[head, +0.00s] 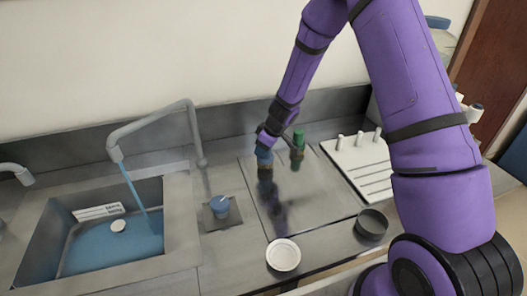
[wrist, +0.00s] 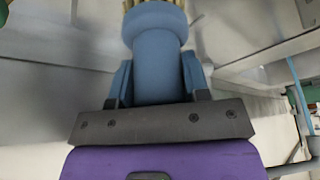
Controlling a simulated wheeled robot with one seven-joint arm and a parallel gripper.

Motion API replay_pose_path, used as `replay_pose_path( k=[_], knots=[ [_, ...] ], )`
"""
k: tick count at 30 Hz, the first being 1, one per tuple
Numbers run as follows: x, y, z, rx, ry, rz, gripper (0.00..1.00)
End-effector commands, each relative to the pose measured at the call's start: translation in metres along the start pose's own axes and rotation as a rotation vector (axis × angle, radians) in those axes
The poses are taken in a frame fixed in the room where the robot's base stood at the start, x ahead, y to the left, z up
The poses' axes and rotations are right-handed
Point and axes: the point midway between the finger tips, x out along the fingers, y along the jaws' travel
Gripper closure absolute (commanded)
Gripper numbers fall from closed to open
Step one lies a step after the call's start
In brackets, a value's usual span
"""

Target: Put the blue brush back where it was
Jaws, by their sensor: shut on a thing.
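The blue brush (head: 264,163) hangs roughly upright from my gripper above a grey panel on the counter (head: 325,205). In the wrist view, its thick blue handle (wrist: 155,45) sits between the two blue fingers of my gripper (wrist: 157,80), and pale bristles show at the top edge. My gripper is shut on the handle. A green brush (head: 297,150) stands just right of the blue one. A dark shadow lies below the blue brush; I cannot tell which spot it came from.
A sink (head: 120,255) with running blue water is at the left under a tall tap (head: 150,125). A small blue-topped pot (head: 219,206) sits on a dark square pad. A white dish (head: 283,256), grey bowl (head: 371,224) and white pegged rack (head: 362,168) surround the panel.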

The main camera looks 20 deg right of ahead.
Motion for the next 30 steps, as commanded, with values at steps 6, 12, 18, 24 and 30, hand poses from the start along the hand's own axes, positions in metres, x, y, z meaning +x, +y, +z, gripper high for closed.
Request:
replay_pose_path(
  k=[6, 12, 18, 24, 30],
  knots=[
    [0.0135, -0.0001, 0.0053, -0.001, 0.001, 0.000, 0.83],
    [0.0134, -0.0003, 0.0052, -0.001, 0.001, 0.000, 0.83],
    [0.0156, -0.0006, 0.0061, -0.002, 0.000, -0.001, 0.39],
    [0.0154, -0.0005, 0.0061, -0.002, 0.000, 0.000, 0.32],
    [0.0130, -0.0005, 0.0048, -0.002, 0.001, 0.001, 0.32]
  ],
)
